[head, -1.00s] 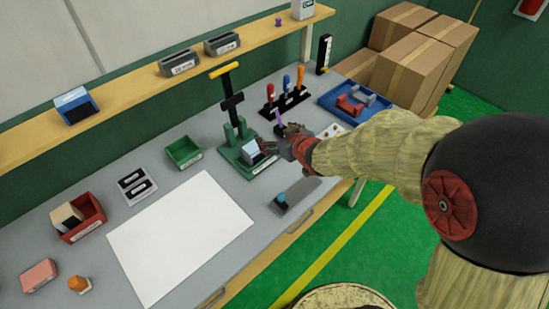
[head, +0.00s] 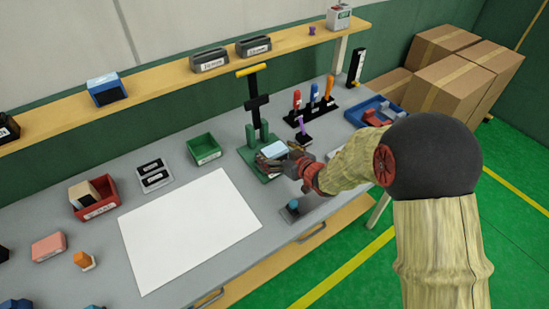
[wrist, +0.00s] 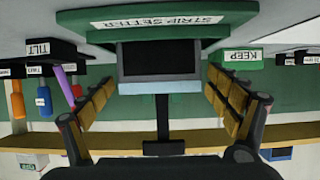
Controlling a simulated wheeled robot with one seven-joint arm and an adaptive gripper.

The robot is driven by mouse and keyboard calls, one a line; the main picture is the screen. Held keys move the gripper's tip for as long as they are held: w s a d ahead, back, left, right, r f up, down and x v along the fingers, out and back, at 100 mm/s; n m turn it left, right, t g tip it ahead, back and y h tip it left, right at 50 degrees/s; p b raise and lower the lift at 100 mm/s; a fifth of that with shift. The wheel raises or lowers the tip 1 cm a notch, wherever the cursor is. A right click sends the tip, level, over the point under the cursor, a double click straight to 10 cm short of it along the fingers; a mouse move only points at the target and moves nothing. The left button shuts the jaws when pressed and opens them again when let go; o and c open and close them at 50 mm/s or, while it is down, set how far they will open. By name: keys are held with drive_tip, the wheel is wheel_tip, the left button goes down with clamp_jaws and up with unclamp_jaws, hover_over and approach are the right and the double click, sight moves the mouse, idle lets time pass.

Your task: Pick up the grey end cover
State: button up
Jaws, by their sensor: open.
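A small grey piece, which looks like the grey end cover (head: 387,107), lies in the blue tray (head: 352,117) at the right back of the bench, beside a red piece (head: 372,118). It is partly hard to make out behind my arm. My gripper (head: 277,151) is at the green strip setter (head: 246,158), left of that tray. Its fingers (wrist: 160,80) are open on either side of a dark block with a pale blue-grey face (wrist: 160,62), which stands on the setter. I cannot tell whether they touch it.
The setter's black post with a yellow handle (head: 253,69) rises behind the block. A tool stand (head: 312,112) is between setter and tray. A green bin (head: 204,148) and a white sheet (head: 190,230) lie left. A shelf (head: 160,84) runs along the back.

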drive_tip(key=shift+w+a+f, duration=0.15)
drive_tip(key=shift+w+a, duration=0.1)
drive_tip(key=shift+w, duration=0.1)
drive_tip(key=shift+c, duration=0.5)
drive_tip(key=c, duration=1.3)
